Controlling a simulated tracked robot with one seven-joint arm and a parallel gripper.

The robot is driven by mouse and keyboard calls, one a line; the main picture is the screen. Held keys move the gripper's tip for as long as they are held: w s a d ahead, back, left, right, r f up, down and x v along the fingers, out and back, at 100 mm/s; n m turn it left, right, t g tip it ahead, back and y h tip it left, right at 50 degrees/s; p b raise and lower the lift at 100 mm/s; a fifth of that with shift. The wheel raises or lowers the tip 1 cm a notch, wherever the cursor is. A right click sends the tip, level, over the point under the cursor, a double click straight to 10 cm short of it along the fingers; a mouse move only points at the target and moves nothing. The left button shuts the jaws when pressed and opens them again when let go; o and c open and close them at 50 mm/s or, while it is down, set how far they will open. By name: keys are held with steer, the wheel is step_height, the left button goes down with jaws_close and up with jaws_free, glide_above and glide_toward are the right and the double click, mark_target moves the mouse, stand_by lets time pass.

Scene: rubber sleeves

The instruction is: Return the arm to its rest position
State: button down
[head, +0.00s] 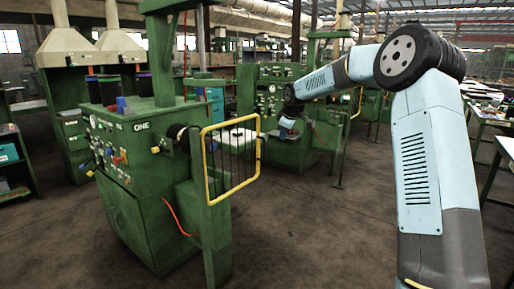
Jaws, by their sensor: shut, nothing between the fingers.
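My arm, light blue and dark grey, rises at the right of the head view, bends at a large round joint and reaches left across the upper middle. Its wrist hangs down at the far end. My gripper (279,132) is small in the picture, just right of the yellow guard frame (256,160) on the green machine (150,150). It is shut with nothing held. I cannot tell its exact distance from the guard.
Dark cylinders with coloured tops (109,90) stand on the green machine. Another green machine (270,85) stands behind my wrist. Tables with loose items (490,112) are at the right edge. The brown floor (320,235) between the machine and my arm is clear.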

steer(key=s+d+r+m+h, duration=0.1)
steer(key=s+d+r+m, duration=0.15)
steer(key=s, duration=0.75)
steer(key=s+d+r+m+h, duration=0.15)
steer(key=s+r, duration=0.25)
steer(key=s, duration=0.5)
steer(key=s+d+r+m, duration=0.2)
steer(key=s+r, duration=0.2)
steer(key=s, duration=0.6)
steer(key=s+d+f+m, duration=0.1)
steer(key=s+d+m, duration=0.1)
steer(key=s, duration=0.7)
steer(key=s+d+f+m, duration=0.1)
steer(key=s+f+m, duration=0.1)
steer(key=s, duration=0.7)
steer(key=s+d+f+m, duration=0.2)
steer(key=s+m, duration=0.1)
steer(key=s, duration=0.6)
steer(key=shift+s+d+f+y, duration=0.15)
steer(key=shift+d+f+y, duration=0.1)
steer(key=shift+d+y, duration=0.1)
